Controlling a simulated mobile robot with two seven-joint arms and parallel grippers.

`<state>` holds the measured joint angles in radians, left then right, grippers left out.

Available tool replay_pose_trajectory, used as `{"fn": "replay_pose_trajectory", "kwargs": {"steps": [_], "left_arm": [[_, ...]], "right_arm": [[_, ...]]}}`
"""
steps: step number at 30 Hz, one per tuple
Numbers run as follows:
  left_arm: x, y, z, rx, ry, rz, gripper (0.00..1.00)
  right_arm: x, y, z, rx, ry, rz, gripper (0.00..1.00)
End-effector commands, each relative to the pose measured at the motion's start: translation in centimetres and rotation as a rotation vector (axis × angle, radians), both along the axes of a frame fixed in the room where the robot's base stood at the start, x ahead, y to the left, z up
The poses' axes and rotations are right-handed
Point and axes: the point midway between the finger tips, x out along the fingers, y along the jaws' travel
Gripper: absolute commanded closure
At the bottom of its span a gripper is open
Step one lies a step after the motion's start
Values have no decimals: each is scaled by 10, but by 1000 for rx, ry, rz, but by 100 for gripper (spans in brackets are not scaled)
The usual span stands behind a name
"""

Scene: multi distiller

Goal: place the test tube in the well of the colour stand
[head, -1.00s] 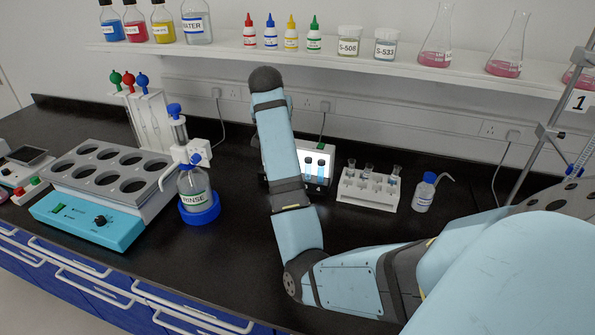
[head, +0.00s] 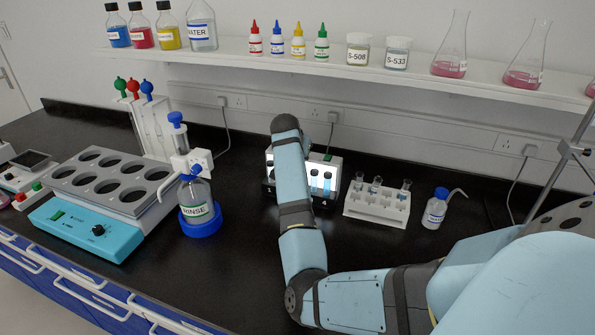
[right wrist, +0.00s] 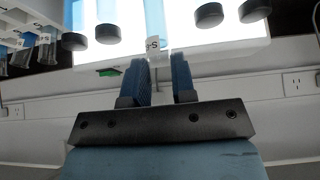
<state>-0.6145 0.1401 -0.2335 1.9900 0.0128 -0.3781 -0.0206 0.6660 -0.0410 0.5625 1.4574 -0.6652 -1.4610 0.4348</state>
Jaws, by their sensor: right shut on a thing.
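The colour stand (head: 321,159) stands on the bench near the wall, a box with a lit white panel and dark-capped blue tubes. My right arm hides part of its left side in the head view. In the right wrist view its bright panel (right wrist: 190,50) fills the top, with several black caps in front. The head view hides this gripper. My left gripper is not in view.
A white rack (head: 377,206) with several tubes stands right of the stand, then a wash bottle (head: 435,211). A shelf (head: 270,62) runs above. The front bench is clear.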

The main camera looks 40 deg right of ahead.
Motion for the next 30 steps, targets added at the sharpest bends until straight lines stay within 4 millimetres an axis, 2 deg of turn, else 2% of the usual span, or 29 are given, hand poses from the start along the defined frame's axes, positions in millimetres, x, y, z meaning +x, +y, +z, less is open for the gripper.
{"fn": "replay_pose_trajectory", "kwargs": {"steps": [5,13,26,27,29,30], "left_arm": [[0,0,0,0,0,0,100],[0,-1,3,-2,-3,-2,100],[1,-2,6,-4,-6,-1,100],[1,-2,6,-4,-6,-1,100],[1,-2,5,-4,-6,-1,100],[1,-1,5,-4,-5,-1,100]], "right_arm": [[0,0,-12,1,2,-1,100],[0,0,-53,1,1,1,100],[0,0,-59,1,1,1,100],[0,0,-59,0,-1,1,66],[0,0,-59,0,-1,1,53],[0,0,-59,0,-1,1,50]]}}
